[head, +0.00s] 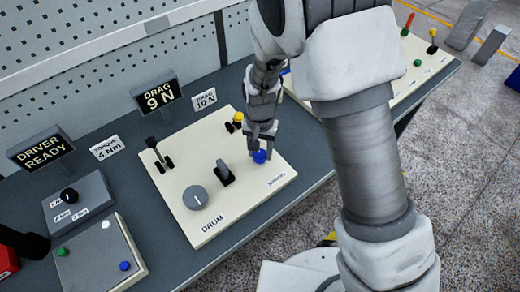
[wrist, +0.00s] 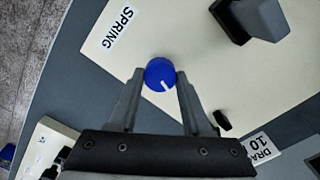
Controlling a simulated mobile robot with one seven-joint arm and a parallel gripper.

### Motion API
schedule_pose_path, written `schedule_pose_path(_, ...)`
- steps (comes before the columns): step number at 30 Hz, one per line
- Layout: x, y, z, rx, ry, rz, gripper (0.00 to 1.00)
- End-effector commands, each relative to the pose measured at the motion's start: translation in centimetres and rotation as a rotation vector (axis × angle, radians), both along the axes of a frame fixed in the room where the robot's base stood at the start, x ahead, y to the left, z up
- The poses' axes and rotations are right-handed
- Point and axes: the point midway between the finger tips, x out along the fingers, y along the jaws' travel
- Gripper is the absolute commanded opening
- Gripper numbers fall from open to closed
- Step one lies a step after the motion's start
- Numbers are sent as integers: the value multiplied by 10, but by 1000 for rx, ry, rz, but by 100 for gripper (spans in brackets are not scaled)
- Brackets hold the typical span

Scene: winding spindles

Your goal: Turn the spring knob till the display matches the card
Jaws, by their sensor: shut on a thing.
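The blue spring knob (wrist: 160,73) has a white pointer line and sits on the cream panel beside the SPRING label (wrist: 118,26). It also shows in the head view (head: 260,156). My gripper (wrist: 155,80) is shut on the knob, one finger at each side. In the head view my gripper (head: 262,138) reaches down to it from above. The display (head: 159,96) reads "DRAG 9 N". The white card (head: 205,98) beside it reads "DRAG 10 N"; part of it also shows in the wrist view (wrist: 262,148).
The same panel holds a grey DRUM knob (head: 195,197), a dark lever (head: 153,143), a grey switch (head: 224,172) and a yellow knob (head: 238,117). Left are a "DRIVER READY" display (head: 41,149), a "TORQUE 4 Nm" card (head: 106,147) and a button box (head: 102,262).

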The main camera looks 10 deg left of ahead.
Motion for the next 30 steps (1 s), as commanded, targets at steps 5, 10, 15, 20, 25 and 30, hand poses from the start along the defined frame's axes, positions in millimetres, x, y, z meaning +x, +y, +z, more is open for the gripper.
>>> schedule_pose_path(5,0,0,1,0,0,-123,0)
schedule_pose_path(10,0,0,1,0,0,-207,0)
schedule_pose_path(15,0,0,1,0,0,-257,0)
schedule_pose_path(20,0,0,1,0,-1,-276,0)
schedule_pose_path(25,0,0,1,1,-1,-281,0)
schedule_pose_path(30,0,0,1,1,-1,-279,0)
